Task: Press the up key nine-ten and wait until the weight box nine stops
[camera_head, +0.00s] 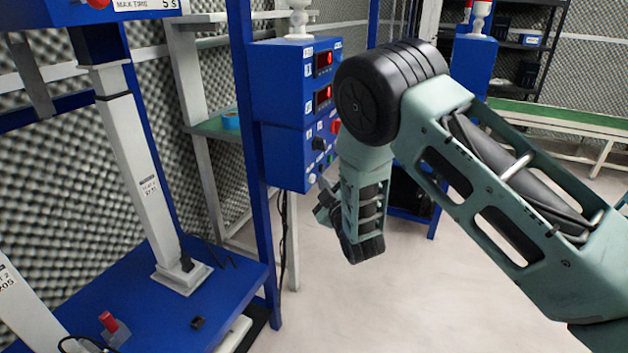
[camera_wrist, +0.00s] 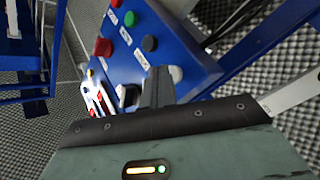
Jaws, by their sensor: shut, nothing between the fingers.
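A blue control box (camera_head: 288,110) hangs on a blue post, with two red-lit displays and a row of knobs and buttons below. Its lower panel fills the middle of the wrist view, with a red button (camera_wrist: 103,46), a green button (camera_wrist: 129,19), a dark round button (camera_wrist: 149,43) and a pale button (camera_wrist: 175,73). The labels are too small to read, so I cannot tell which is the up key. My gripper (camera_wrist: 158,75) is shut and empty, its fingers over the panel's near part; contact is unclear. I cannot identify weight box nine.
A blue bench (camera_head: 225,290) at the left carries a white post (camera_head: 140,165) and a small red-topped part (camera_head: 110,325). A second blue box (camera_head: 473,65) and dark shelves (camera_head: 520,45) stand behind my arm. The pale floor (camera_head: 400,300) in front is clear.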

